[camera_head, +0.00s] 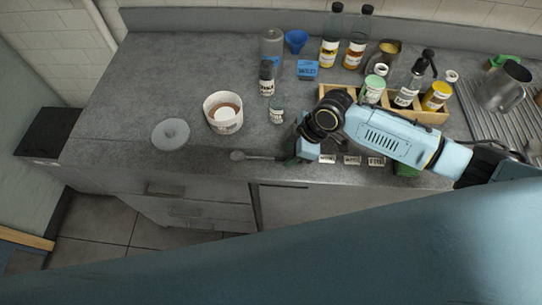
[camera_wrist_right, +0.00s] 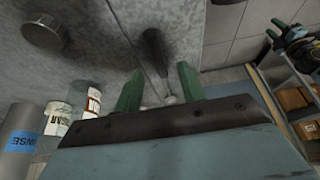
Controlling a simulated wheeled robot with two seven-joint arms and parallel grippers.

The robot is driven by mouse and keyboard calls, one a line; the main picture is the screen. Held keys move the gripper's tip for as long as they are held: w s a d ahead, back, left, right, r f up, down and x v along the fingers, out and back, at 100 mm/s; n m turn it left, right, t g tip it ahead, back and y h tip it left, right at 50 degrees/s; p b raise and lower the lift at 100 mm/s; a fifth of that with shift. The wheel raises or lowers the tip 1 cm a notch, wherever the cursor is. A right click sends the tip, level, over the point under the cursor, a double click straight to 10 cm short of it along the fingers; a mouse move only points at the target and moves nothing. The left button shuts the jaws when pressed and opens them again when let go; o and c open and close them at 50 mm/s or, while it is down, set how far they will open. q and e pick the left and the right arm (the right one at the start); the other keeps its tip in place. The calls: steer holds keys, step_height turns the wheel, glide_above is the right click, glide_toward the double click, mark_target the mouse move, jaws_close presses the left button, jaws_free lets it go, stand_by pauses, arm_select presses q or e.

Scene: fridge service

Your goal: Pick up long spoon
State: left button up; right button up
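The long spoon (camera_head: 238,155) lies near the front edge of the grey counter, its bowl to the left and its thin handle running right. In the right wrist view its dark bowl (camera_wrist_right: 153,45) points away from me, and the handle runs back between the fingers. My right gripper (camera_head: 292,160) is low at the counter's front edge, at the handle end. Its two green fingers (camera_wrist_right: 160,90) are apart, with a gap on both sides of the handle. In the head view the arm partly hides the fingers. My left gripper is not in view.
A white tub (camera_head: 222,115) and a round grey lid (camera_head: 170,133) are left of the gripper. A small jar (camera_head: 277,110) stands close behind it. A wooden rack (camera_head: 429,115) with bottles stands behind my right arm. The counter's left side is clear.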

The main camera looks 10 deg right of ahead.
steer(key=shift+x, duration=0.95)
steer(key=shift+f, duration=0.15)
jaws_close()
